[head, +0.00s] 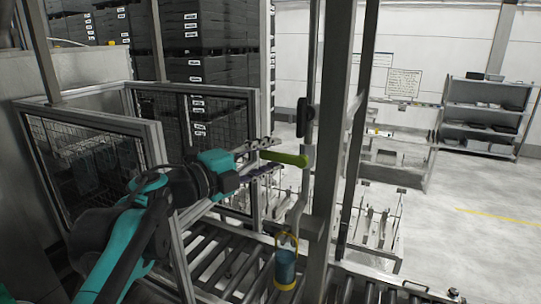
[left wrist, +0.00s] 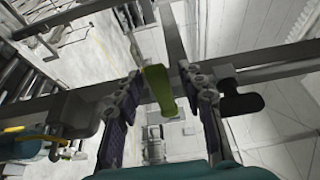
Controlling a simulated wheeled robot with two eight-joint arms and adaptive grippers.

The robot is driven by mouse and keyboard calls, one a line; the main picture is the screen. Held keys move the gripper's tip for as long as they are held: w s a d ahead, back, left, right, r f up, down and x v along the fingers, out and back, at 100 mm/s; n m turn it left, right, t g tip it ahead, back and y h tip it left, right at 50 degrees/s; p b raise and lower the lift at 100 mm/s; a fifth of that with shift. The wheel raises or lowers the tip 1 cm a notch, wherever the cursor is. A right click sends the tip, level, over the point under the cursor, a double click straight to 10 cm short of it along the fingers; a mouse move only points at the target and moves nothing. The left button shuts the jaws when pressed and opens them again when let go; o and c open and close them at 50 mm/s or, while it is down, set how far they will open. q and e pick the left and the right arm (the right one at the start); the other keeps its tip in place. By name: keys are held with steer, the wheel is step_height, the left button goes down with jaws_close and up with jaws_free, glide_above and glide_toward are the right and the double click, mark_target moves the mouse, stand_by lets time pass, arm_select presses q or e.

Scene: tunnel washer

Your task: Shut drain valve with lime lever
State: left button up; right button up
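The lime lever (head: 286,158) sticks out to the left, nearly level, from beside the grey upright post in the head view. In the left wrist view the lime lever (left wrist: 160,88) lies between my left gripper's two fingers, with gaps on both sides. My left gripper (head: 268,157) is open around the lever's free end and does not appear to press on it. Its fingers also show apart in the left wrist view (left wrist: 163,88). The valve body behind the lever is not clearly seen. My right gripper is in neither view.
Grey upright posts (head: 336,150) stand just right of the lever. A mesh guard panel (head: 85,165) stands at the left. A shelf (head: 487,112) is far off at right.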

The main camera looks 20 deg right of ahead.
arm_select(q)
steer(key=v, duration=1.1)
steer(key=shift+a+r, duration=0.1)
steer(key=shift+a, duration=0.05)
steer(key=w+a+f+n+t+y, duration=0.1)
steer(key=w+a+n+t+y, duration=0.4)
steer(key=a+n, duration=0.4)
steer(key=w+a+f+n+t+y, duration=0.25)
steer(key=a+n+t+y, duration=0.25)
steer(key=a+n+t, duration=0.4)
steer(key=s+a+f+n+g+y, duration=0.2)
steer(key=a+f+n+y, duration=0.5)
steer(key=a+f, duration=0.25)
steer(key=s+a+f+n+g, duration=0.1)
steer(key=s+f+n+g, duration=0.25)
steer(key=s+f, duration=0.4)
steer(key=s+a+f+n+g, duration=0.15)
steer(key=s+f+g, duration=0.3)
steer(key=f, duration=0.65)
steer(key=s+a+f+n+g, duration=0.1)
steer(key=s+f+n+g, duration=0.2)
steer(key=s+f, duration=0.5)
step_height(320, 180, down, 40)
steer(key=w+b, duration=0.2)
steer(key=b, duration=3.7)
steer(key=shift+t, duration=0.3)
